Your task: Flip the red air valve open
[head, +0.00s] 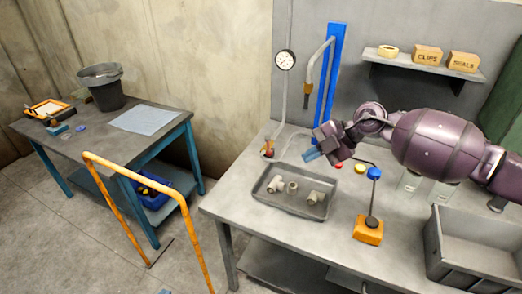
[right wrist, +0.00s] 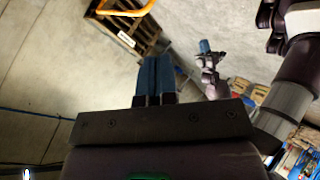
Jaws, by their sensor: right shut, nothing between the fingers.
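The red air valve (head: 267,151) shows small at the foot of the grey pipe, under the round gauge at the back edge of the workbench. Whether its handle is open or closed is too small to tell. My right gripper (head: 311,155) is to the right of the valve, apart from it, above the back of the bench. Its blue fingers are together and empty; they also show in the right wrist view (right wrist: 155,80). The valve is not visible there. What looks like my left gripper (right wrist: 205,46) is small and distant in that view, its jaws unclear.
A gauge (head: 285,60) sits on the pipe. A metal tray (head: 270,205) with pipe fittings lies in front of the valve. A blue-topped lever on an orange base (head: 368,232) and a grey bin (head: 470,250) stand rightward. Red and yellow buttons are behind the lever.

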